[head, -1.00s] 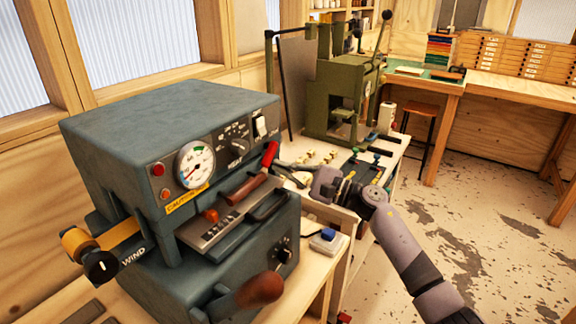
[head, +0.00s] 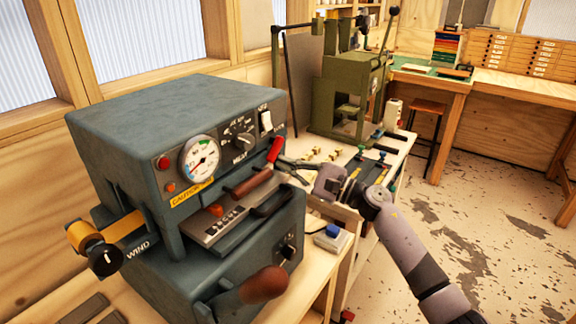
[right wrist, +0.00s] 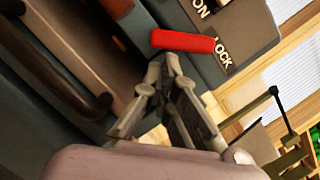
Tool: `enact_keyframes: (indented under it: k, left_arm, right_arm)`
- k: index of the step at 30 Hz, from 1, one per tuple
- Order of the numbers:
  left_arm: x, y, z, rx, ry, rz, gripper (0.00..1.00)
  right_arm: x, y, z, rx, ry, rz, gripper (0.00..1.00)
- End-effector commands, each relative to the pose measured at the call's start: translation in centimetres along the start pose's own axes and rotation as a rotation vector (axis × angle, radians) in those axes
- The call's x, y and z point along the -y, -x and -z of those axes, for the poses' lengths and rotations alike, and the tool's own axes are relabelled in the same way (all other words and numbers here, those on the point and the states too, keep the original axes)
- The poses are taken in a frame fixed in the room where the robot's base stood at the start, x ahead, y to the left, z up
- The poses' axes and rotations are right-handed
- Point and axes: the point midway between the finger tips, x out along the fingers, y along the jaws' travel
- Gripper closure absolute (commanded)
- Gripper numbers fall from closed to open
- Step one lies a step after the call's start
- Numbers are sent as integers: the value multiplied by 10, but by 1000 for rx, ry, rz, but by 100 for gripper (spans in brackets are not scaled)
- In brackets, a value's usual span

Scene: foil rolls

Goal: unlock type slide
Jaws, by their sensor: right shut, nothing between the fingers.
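The blue-grey foil machine (head: 170,120) stands at left in the head view. Its type slide (head: 222,228), a metal plate with raised marks and an orange knob (head: 216,210), sits in the front opening. A red lever (head: 274,149) is at the machine's right front edge; in the right wrist view the red lever (right wrist: 187,41) lies beside the LOCK lettering (right wrist: 222,55). My right gripper (head: 280,164) is shut and empty, its fingertips (right wrist: 170,62) close by the lever; I cannot tell if they touch it. My left gripper is not in view.
A dark handle bar (head: 270,198) and a brown-knobbed lever (head: 262,285) project from the machine's front. A small box with a blue button (head: 332,232) sits on the bench at right. A green press (head: 345,95) stands behind. The floor at right is clear.

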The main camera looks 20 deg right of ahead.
Motion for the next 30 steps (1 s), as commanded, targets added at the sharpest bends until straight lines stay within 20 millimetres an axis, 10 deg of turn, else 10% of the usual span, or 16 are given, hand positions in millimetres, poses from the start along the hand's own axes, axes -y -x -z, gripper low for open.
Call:
enact_keyframes:
  k: [30]
  left_arm:
    - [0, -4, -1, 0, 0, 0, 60]
  right_arm:
    - [-12, -3, -12, 0, -299, 73, 100]
